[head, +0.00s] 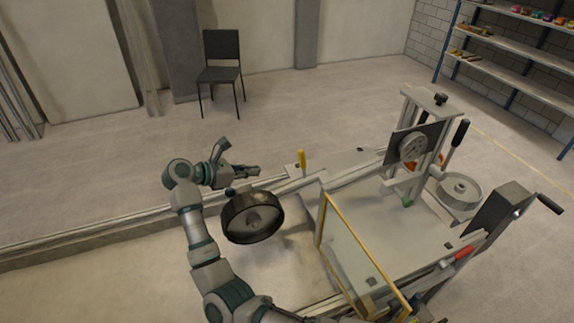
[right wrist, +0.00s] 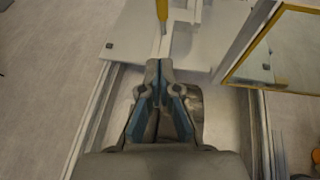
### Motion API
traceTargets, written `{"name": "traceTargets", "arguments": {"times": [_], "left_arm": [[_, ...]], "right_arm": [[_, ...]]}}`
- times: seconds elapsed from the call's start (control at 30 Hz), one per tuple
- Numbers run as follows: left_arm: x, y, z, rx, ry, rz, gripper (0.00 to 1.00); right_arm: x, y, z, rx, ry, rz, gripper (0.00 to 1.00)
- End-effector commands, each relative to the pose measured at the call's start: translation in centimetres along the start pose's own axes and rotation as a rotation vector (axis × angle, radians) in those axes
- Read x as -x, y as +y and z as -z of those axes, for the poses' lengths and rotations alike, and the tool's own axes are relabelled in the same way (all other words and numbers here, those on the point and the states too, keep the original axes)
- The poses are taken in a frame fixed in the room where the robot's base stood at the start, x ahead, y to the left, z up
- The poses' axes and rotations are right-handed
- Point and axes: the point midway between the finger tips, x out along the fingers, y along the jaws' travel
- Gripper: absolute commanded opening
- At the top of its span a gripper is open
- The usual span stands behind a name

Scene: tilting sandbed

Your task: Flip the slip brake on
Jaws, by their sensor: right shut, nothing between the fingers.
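A small lever with a yellow grip (head: 301,159) stands roughly upright on a pale plate at the far left end of the sandbed rig; it looks like the slip brake, though no label is readable. Its yellow grip also shows at the top edge of the right wrist view (right wrist: 162,9). My right gripper (head: 256,171) is shut and empty, to the left of the lever and apart from it in the head view. In the right wrist view its closed fingertips (right wrist: 158,66) point towards the lever, with a visible gap. My left gripper is not in view.
A dark wheel (head: 252,217) sits just below my right gripper. A yellow-framed clear panel (head: 352,248) stands to the right. Beyond it are a dial gauge (head: 412,147), a black-handled lever (head: 459,133), a red handle (head: 464,254) and a crank (head: 549,203).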

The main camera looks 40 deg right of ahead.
Motion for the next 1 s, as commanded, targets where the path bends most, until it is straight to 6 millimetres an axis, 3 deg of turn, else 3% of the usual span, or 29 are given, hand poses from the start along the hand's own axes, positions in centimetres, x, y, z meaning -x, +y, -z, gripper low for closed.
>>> {"name": "traceTargets", "arguments": {"times": [0.17, 0.33, 0.77, 1.0], "left_arm": [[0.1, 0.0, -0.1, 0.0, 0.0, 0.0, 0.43], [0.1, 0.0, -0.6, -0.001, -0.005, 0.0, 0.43], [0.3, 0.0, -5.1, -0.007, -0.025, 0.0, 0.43], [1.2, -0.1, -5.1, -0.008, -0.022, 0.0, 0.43]], "right_arm": [[0.0, 0.0, -0.1, 0.0, 0.0, -0.001, 0.0], [-1.2, 0.1, 0.0, 0.002, 0.001, 0.001, 0.0], [-10.0, 0.0, -0.2, 0.001, -0.001, 0.003, 0.0], [-12.7, 0.1, -1.9, 0.001, -0.001, 0.001, 0.0]]}}
